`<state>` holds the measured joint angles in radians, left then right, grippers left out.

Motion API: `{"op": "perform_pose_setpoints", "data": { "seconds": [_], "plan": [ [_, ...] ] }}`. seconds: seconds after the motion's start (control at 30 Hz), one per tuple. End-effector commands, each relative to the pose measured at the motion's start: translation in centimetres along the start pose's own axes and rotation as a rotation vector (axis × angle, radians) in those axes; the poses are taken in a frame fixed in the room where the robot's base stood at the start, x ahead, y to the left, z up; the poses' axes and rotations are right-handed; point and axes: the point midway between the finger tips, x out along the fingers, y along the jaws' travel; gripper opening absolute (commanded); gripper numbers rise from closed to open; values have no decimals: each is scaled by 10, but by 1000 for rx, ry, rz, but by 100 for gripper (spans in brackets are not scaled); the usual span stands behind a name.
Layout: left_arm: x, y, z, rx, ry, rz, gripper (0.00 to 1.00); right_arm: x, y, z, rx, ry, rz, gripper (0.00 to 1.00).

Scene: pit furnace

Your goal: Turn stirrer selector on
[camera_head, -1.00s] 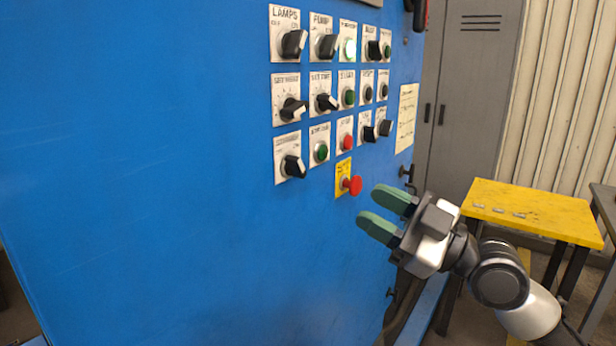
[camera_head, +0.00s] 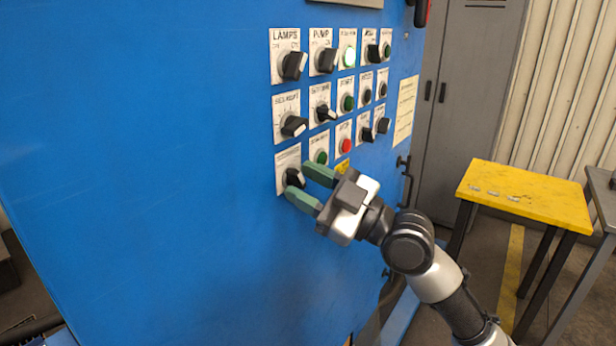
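The likely stirrer selector (camera_head: 293,178) is a black knob with a pale tip on a white plate, bottom left of the switch group on the blue panel. Its label is too blurred to read. My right gripper (camera_head: 297,181) comes in from the lower right and is open, its two green fingers apart. My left gripper is not in view.
A green button (camera_head: 321,157) and a red button (camera_head: 346,146) sit close above the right gripper. The LAMPS selector (camera_head: 293,66) and PUMP selector (camera_head: 326,61) are in the top row. A yellow table (camera_head: 525,190) stands at right. The panel's left side is bare.

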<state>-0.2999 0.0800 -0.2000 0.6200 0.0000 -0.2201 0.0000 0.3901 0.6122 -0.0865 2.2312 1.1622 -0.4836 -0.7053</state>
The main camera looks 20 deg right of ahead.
Motion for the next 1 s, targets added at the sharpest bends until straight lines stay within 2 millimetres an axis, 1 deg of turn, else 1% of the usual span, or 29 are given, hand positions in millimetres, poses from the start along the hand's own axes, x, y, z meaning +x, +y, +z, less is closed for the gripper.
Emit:
{"op": "perform_pose_setpoints", "data": {
  "seconds": [0.17,0.27,0.4,0.43,0.77,1.0],
  "plan": [
    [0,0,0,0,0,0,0,0,0,0,0,0,0,38],
    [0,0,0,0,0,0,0,0,0,0,0,0,0,24],
    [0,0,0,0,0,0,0,0,0,0,0,0,0,3],
    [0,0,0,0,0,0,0,0,0,0,0,0,0,0],
    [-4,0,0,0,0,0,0,0,0,-1,27,0,10,0],
    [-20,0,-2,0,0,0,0,1,0,-3,140,-1,56,0]
  ]
}}
